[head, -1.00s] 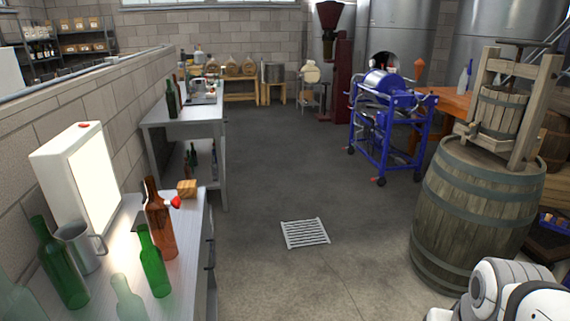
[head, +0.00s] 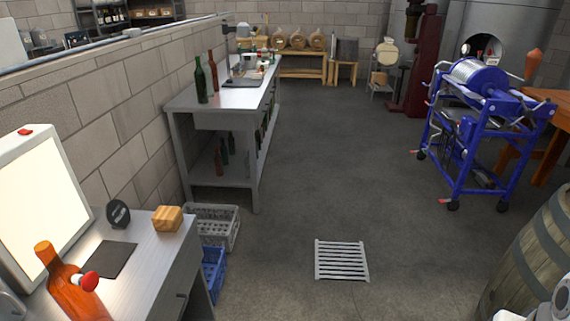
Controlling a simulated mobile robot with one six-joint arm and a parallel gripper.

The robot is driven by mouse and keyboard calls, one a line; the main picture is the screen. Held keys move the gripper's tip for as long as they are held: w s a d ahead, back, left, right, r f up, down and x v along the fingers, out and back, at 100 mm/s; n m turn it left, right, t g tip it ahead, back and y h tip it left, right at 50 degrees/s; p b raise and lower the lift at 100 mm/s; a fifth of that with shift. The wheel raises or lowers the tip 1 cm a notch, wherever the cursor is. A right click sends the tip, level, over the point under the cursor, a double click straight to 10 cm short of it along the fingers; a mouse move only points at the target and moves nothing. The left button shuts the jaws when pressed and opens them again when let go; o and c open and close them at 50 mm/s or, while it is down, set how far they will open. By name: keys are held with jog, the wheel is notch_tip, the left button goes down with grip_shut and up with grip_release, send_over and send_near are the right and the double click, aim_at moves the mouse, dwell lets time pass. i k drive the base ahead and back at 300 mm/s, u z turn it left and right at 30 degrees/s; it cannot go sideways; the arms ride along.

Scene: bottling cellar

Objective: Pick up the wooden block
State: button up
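The wooden block (head: 168,219) is small and light brown. It sits on the near white-topped bench (head: 150,245), close to its far right corner. A dark flat square (head: 108,260) and a round black object (head: 118,214) are to its left. An orange-brown bottle (head: 72,293) with a red and white piece beside its neck stands nearer, at lower left. My gripper is not in view; only a white part of my own body shows at the lower right edge.
A lit white panel (head: 40,205) stands on the bench's left. Grey (head: 213,226) and blue (head: 213,272) crates sit on the floor beyond the bench. A grey table (head: 222,112) stands farther back. The floor around the grate (head: 341,260) is clear. A barrel (head: 535,262) and blue machine (head: 485,130) are right.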

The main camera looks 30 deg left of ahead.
aim_at(166, 218)
jog(key=i, duration=2)
jog(key=u, duration=0.15)
jog(key=k, duration=0.15)
jog(key=u, duration=3.9)
jog(key=i, duration=1.6)
jog(key=u, duration=0.05)
